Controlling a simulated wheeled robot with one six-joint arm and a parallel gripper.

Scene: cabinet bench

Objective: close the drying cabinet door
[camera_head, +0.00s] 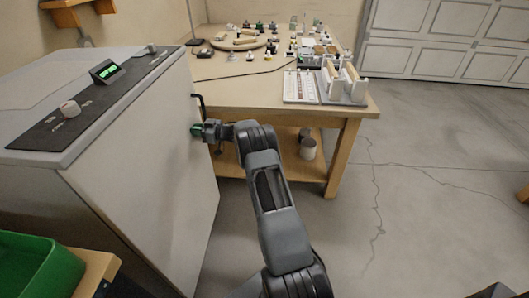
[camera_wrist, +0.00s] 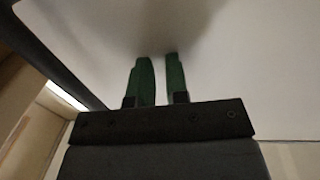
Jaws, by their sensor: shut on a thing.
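The drying cabinet (camera_head: 110,55) stands at the left in the head view, with a control panel on top. Its pale door (camera_head: 150,175) faces right; I see no wide gap along its top edge, but cannot tell if it is fully shut. A black door handle (camera_head: 199,103) sits near the far edge of the door.
A wooden workbench (camera_head: 245,90) with many small items stands behind, its corner near my arm. A green bin (camera_head: 45,270) is at the lower left. The concrete floor (camera_head: 430,190) at the right is open, up to a white panelled garage door (camera_head: 450,40).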

